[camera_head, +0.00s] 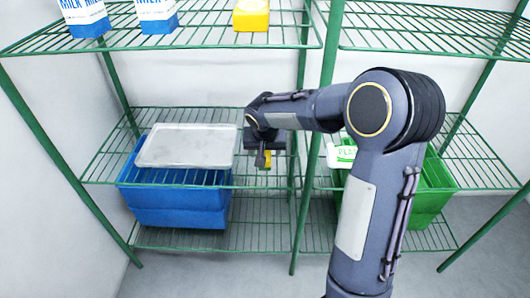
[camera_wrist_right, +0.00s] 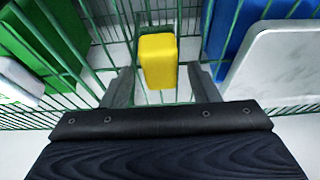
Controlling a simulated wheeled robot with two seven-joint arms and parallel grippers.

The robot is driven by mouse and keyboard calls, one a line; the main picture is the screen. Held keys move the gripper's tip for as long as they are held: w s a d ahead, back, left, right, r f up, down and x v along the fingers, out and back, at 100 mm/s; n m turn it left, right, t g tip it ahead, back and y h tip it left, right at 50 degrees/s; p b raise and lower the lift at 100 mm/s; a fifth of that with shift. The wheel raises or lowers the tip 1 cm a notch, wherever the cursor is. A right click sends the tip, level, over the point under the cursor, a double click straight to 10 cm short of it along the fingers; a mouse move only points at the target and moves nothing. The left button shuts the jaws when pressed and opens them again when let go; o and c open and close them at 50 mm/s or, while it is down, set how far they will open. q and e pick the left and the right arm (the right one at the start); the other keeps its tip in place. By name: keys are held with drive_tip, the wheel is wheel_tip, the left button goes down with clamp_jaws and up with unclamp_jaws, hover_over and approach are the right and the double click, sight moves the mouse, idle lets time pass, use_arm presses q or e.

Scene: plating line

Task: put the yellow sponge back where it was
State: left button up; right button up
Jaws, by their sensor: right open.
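The yellow sponge (camera_wrist_right: 158,60) stands between the two fingers of my right gripper (camera_wrist_right: 160,72) in the right wrist view, with gaps visible on both sides. The gripper is open. In the head view only a small part of the sponge (camera_head: 267,159) shows below my right gripper (camera_head: 262,158), at the right end of the left rack's middle shelf (camera_head: 120,167). Whether the sponge rests on the wires cannot be told. My left gripper is not in view.
A pale grey tray (camera_head: 187,146) lies left of the gripper on the middle shelf. A blue crate (camera_head: 175,205) is below it. A white item with green lettering (camera_head: 342,155) and a green crate (camera_head: 436,185) are at right. Milk cartons (camera_head: 84,15) and a yellow block (camera_head: 251,15) stand above.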

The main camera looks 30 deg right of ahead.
drive_tip(key=p+v, duration=0.2)
drive_tip(key=v, duration=0.8)
drive_tip(key=s+a+n+t+y, duration=0.1)
drive_tip(key=s+a+n+y, duration=0.1)
drive_tip(key=s, duration=1)
drive_tip(key=s+a+n+y, duration=0.2)
drive_tip(key=s+a+y, duration=0.2)
drive_tip(key=s, duration=0.9)
drive_tip(key=a+f, duration=0.1)
drive_tip(key=a, duration=0.2)
drive_tip(key=shift+a+n+t, duration=0.15)
drive_tip(key=shift+n+t, duration=0.25)
drive_tip(key=shift+s+r, duration=0.1)
drive_tip(key=shift+s, duration=0.05)
wheel_tip(320, 180, up, 23)
drive_tip(key=p, duration=2.3)
drive_tip(key=shift+r+p, duration=0.15)
drive_tip(key=shift+p, duration=0.2)
